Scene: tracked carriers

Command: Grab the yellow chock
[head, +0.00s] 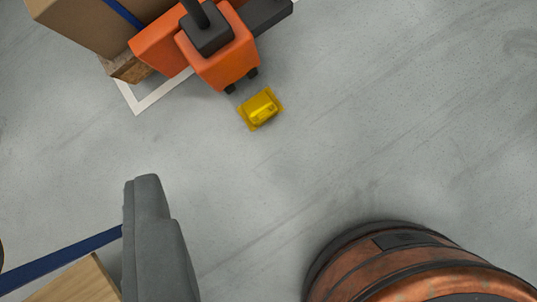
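The yellow chock (261,109) lies on the grey concrete floor, a little above the middle of the head view. It is small and blocky, with a flat edge around it, and its whole top shows. It sits just in front of an orange carrier, apart from it. A grey, rounded, stepped part at the lower left looks like a finger of my gripper (157,240), but I cannot be sure. It is well apart from the chock, and no second finger shows clearly. Nothing touches the chock.
The orange carrier (222,62) bears a cardboard box (85,22) with a blue strap, near a white floor line (150,102). A wooden box (77,283) and blue strap (62,260) show lower left. A worn copper-coloured round body (425,275) fills the lower right. The floor between is clear.

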